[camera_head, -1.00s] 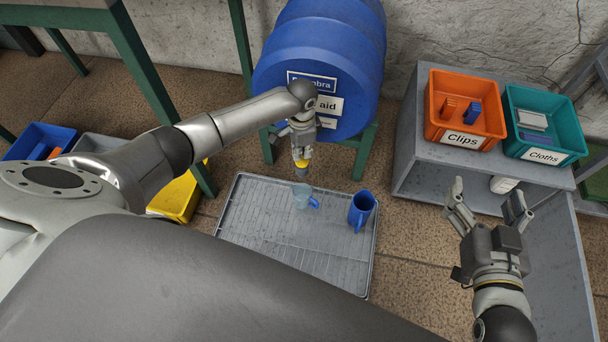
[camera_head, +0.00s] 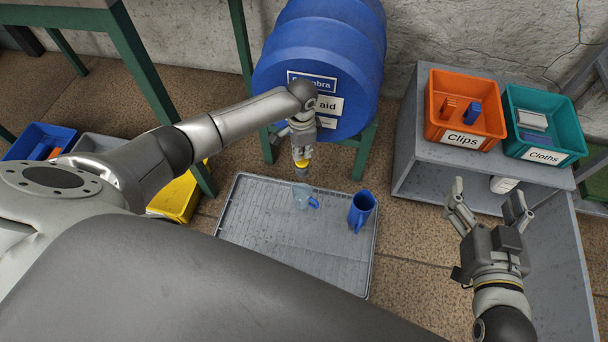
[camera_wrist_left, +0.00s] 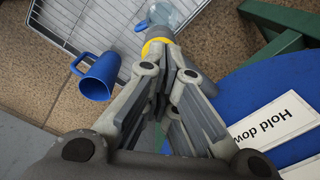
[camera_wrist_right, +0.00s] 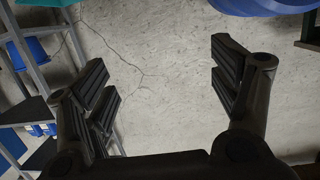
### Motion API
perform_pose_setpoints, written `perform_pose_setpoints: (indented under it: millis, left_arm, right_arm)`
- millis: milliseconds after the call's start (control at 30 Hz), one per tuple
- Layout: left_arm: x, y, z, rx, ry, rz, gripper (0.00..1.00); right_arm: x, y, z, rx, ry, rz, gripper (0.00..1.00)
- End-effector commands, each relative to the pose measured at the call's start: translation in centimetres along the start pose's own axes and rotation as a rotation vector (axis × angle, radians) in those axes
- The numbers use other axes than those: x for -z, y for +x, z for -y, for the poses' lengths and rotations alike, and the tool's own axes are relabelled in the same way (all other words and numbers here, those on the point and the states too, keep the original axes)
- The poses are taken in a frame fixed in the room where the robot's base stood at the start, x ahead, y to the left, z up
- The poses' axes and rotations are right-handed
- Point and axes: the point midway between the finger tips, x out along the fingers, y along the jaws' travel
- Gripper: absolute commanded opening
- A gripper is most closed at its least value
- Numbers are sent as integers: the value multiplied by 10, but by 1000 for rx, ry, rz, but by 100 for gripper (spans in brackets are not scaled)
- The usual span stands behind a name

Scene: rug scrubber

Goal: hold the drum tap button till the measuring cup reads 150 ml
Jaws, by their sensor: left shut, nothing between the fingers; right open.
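The blue drum (camera_head: 300,55) lies on its side on a green stand, with labels on its front; one reads "Hold dow..." in the left wrist view. My left gripper (camera_head: 301,150) is shut and empty at the drum's tap (camera_head: 301,163), which has a yellow ring. In the left wrist view the tap (camera_wrist_left: 155,46) lies just beyond the fingers; the button and any contact with it are hidden. The clear measuring cup (camera_head: 302,197), with a blue handle, stands on the grey tray (camera_head: 260,250) below the tap. Its level is unreadable. My right gripper (camera_head: 488,210) is open and empty.
A blue jug (camera_head: 361,210) stands on the tray right of the cup. A grey shelf unit (camera_head: 412,150) at the right carries an orange Clips bin (camera_head: 465,140) and a teal Cloths bin (camera_head: 545,157). A yellow bin (camera_head: 175,197) is on the floor at the left.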

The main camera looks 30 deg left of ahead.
Motion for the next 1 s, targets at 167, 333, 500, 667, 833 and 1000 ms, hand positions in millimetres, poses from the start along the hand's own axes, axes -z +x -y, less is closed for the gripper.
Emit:
perform_pose_setpoints:
  millis: [167, 333, 500, 667, 833, 1000]
  left_arm:
    - [0, 3, 0, 0, 0, 0, 0]
    - [0, 5, 0, 0, 0, 0, 0]
    - [0, 8, 0, 0, 0, 0, 0]
    - [0, 10, 0, 0, 0, 0, 0]
    - [0, 12, 0, 0, 0, 0, 0]
    - [0, 15, 0, 0, 0, 0, 0]
  right_arm:
    - [2, 0, 0, 1, 0, -16, 82]
    - [8, 0, 1, 3, 1, -46, 82]
    - [14, 1, 2, 5, 2, -77, 82]
    - [20, 1, 4, 8, 2, -106, 82]
    - [26, 2, 5, 11, 2, -136, 82]
    - [32, 2, 5, 12, 1, -165, 82]
